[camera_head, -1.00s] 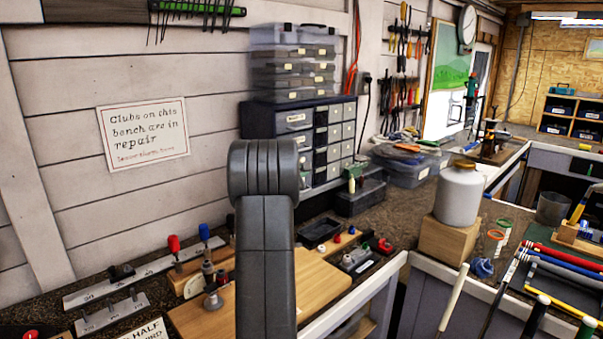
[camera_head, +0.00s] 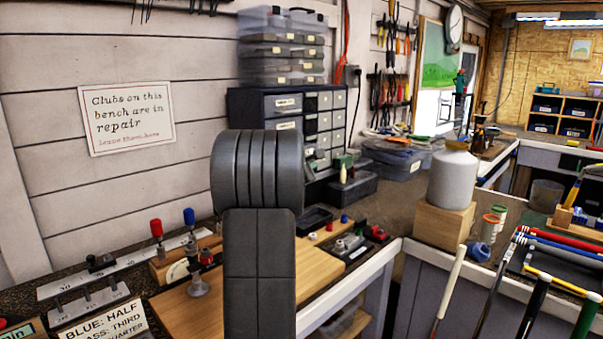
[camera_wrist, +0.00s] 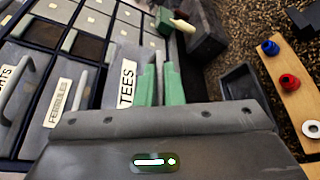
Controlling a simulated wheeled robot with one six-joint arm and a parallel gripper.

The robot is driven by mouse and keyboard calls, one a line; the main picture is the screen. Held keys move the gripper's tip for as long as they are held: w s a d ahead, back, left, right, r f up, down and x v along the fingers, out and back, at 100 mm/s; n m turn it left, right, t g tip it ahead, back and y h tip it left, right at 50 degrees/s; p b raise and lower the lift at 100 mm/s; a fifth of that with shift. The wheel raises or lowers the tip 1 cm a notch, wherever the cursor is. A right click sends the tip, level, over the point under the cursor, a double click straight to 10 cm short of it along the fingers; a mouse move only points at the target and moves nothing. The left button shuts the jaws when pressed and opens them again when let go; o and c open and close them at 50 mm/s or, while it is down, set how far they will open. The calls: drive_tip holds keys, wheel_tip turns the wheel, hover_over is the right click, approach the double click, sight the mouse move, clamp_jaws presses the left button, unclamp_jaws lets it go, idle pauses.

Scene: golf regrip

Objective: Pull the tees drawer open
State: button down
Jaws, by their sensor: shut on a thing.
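The drawer cabinet (camera_head: 283,104) stands on the bench against the wall; my arm hides its lower front in the head view. In the wrist view, the tees drawer's white label (camera_wrist: 127,84) reads TEES, just left of my gripper (camera_wrist: 159,84). The two green fingertips are shut on a thin grey upright piece between them, which looks like the tees drawer's handle (camera_wrist: 158,72). My gripper's body covers the drawer's lower part. I cannot tell how far the drawer stands out from the cabinet.
The ferrules drawer label (camera_wrist: 60,101) is left of the tees label. A dark box (camera_wrist: 207,38) is just beyond the cabinet's side. A black tray (camera_wrist: 245,90) and a wooden strip (camera_wrist: 292,95) with coloured caps lie to the right. A white jar (camera_head: 453,180) stands on a wooden block.

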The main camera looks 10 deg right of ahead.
drive_tip(key=shift+s+d+b, duration=0.35)
drive_tip(key=shift+s+d, duration=0.1)
drive_tip(key=shift+s, duration=0.3)
drive_tip(key=c, duration=1.5)
unclamp_jaws()
drive_tip(key=shift+c, duration=0.2)
drive_tip(key=shift+s+a, duration=0.1)
drive_tip(key=b+v, duration=0.1)
drive_tip(key=v, duration=1.2)
drive_tip(key=shift+s, duration=0.3)
drive_tip(key=shift+w+f, duration=0.1)
drive_tip(key=p+x, duration=0.1)
drive_tip(key=x, duration=1.2)
drive_tip(key=shift+w, duration=0.35)
